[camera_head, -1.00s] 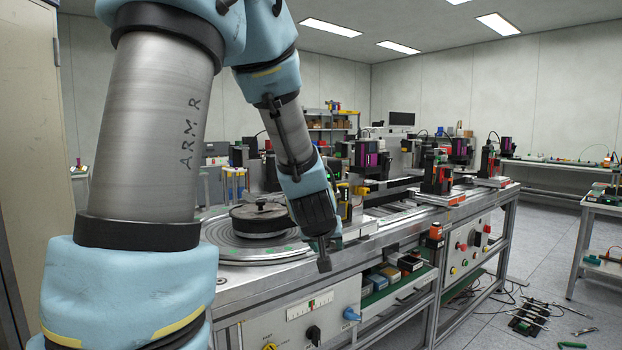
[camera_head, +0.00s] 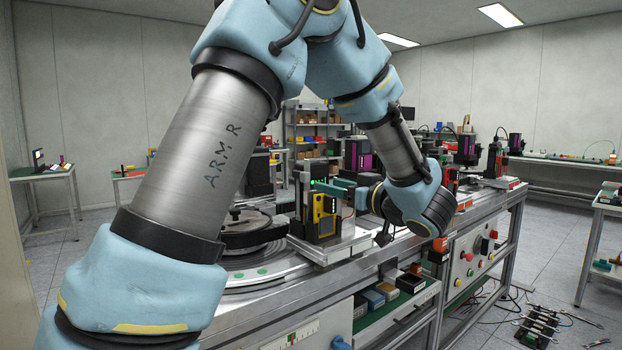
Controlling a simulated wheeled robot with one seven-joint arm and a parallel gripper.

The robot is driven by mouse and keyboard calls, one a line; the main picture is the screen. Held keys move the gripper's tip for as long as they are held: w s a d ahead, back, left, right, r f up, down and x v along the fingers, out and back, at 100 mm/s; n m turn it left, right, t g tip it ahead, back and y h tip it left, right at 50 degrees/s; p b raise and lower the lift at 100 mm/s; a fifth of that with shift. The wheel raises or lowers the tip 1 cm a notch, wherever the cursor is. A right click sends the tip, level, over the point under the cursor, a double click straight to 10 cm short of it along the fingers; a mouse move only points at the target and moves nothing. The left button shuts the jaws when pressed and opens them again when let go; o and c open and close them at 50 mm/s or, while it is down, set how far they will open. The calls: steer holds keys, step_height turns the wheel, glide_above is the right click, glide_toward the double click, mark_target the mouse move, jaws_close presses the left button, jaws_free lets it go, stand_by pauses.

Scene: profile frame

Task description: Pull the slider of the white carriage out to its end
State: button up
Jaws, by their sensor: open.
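My gripper (camera_head: 383,237) shows only as a small dark piece below and left of my wrist; its fingertips are too small and too hidden to make out. It stands over the front edge of the long bench, with nothing seen held in it. Left of it, a pale carriage plate (camera_head: 337,247) sits on the bench and bears a black and yellow unit (camera_head: 324,213). I cannot tell for certain that this is the white carriage. No slider stands out clearly, and my wrist covers part of the bench behind it.
A round turntable (camera_head: 262,268) with a dark lid lies on the bench at left, partly behind my arm. Further carriages stand along the bench to the right. Below is an open green shelf (camera_head: 372,322) with small boxes. Tools lie on the floor at right.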

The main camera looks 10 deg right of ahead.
mark_target(308, 179)
steer(key=p+x, duration=0.2)
steer(key=x, duration=0.5)
steer(key=shift+w+a, duration=0.15)
steer(key=shift+w, duration=0.1)
jaws_close()
steer(key=shift+s, duration=0.1)
stand_by(1.0)
